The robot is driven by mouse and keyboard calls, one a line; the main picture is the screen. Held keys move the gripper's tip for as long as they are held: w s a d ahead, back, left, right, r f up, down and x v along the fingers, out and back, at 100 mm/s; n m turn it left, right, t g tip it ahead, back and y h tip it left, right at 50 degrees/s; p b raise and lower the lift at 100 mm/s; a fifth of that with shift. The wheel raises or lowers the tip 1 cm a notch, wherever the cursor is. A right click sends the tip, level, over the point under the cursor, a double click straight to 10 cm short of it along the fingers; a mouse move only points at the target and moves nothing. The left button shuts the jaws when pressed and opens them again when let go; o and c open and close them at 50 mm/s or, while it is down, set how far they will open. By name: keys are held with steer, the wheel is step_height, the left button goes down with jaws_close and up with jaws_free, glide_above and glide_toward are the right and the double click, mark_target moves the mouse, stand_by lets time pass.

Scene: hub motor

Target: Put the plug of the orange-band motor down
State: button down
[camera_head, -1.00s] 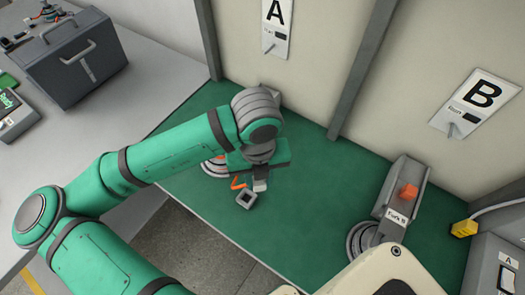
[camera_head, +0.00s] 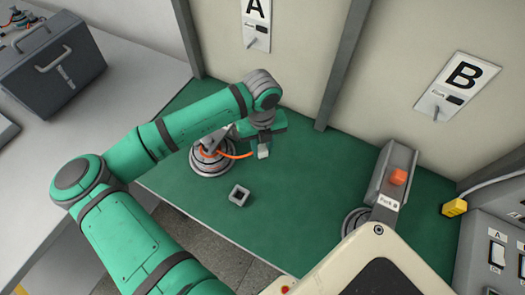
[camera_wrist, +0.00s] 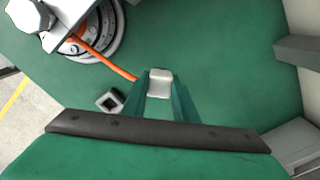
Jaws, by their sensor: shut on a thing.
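My gripper (camera_head: 264,147) is shut on a pale grey plug (camera_head: 264,153), which also shows between the fingertips in the wrist view (camera_wrist: 159,82). An orange cable (camera_head: 234,154) runs from the plug to the motor (camera_head: 212,160) on the left, a round grey unit with rings. In the wrist view the motor (camera_wrist: 106,38) is at the upper left, partly hidden by a grey bracket. The plug appears held above the green bench mat; the exact gap cannot be told.
A small square dark socket block (camera_head: 240,195) lies on the green mat (camera_head: 300,190) near its front edge. At the right stands a grey fork (camera_head: 393,180) with an orange block (camera_head: 398,176). A yellow connector (camera_head: 454,207) is farther right. The mat's middle is clear.

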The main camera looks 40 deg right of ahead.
mark_target(263, 152)
steer(key=shift+w+d+f, duration=0.2)
steer(key=shift+d+f, duration=0.1)
steer(key=shift+f, duration=1.75)
steer(key=shift+w+f, duration=0.1)
steer(key=c, duration=1.4)
jaws_free()
steer(key=shift+d, duration=0.1)
step_height(263, 152, up, 12)
steer(key=shift+r, duration=0.15)
